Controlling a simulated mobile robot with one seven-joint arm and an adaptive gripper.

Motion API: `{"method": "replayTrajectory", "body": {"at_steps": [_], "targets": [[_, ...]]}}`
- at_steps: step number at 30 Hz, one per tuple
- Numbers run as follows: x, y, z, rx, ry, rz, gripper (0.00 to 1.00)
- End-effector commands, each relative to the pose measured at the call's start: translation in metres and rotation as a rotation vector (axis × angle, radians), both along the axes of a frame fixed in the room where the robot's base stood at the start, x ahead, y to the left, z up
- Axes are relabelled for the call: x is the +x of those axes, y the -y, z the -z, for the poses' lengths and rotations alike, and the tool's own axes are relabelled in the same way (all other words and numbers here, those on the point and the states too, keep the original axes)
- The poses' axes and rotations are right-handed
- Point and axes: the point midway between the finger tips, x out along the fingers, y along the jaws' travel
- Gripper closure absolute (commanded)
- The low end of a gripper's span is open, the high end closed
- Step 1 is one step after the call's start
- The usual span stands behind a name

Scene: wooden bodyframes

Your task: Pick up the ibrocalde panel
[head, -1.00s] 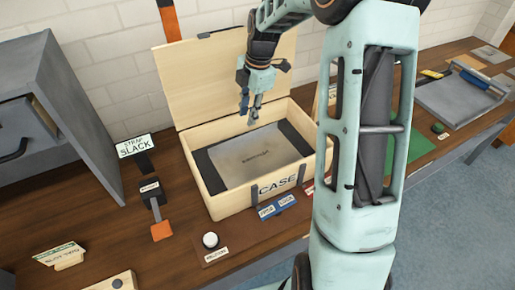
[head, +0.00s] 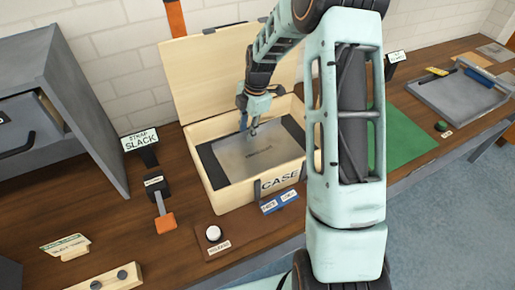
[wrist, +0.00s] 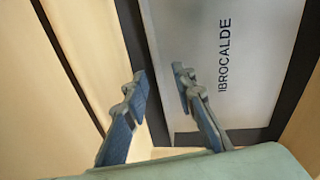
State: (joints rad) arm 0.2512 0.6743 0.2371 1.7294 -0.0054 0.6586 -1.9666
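The ibrocalde panel (head: 255,158) is a flat grey sheet lying in the open wooden case (head: 230,200), with dark strips at its left and right ends in the head view. In the wrist view the panel (wrist: 225,70) shows its printed name and a dark border. My gripper (head: 248,130) points down at the panel's back part. In the wrist view my gripper (wrist: 163,78) is open and empty, with one finger over the panel and the other beyond its edge, near the case's pale wood. I cannot tell whether the fingertips touch anything.
The case lid (head: 215,75) stands open behind my gripper. A grey cabinet (head: 75,100) stands to the left. A strap slack sign (head: 140,140) and an orange-ended lever (head: 160,205) stand left of the case. A green mat (head: 400,140) and grey tray (head: 455,100) lie to the right.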

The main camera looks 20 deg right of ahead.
Motion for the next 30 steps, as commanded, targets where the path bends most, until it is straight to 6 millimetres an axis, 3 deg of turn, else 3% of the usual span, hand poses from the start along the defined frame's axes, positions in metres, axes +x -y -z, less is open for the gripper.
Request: {"method": "replayTrajectory", "body": {"at_steps": [1, 7, 23, 26, 30], "targets": [[0.0, 0.0, 0.0, 0.0, 0.0, 0.0, 0.79], [0.0, 0.0, 0.0, 0.0, 0.0, 0.0, 1.0], [0.001, 0.0, -0.003, 0.001, 0.002, 0.0, 1.0], [0.001, 0.0, -0.012, 0.001, 0.004, 0.0, 1.0], [0.002, 0.0, -0.038, 0.0, 0.006, 0.001, 1.0]]}}
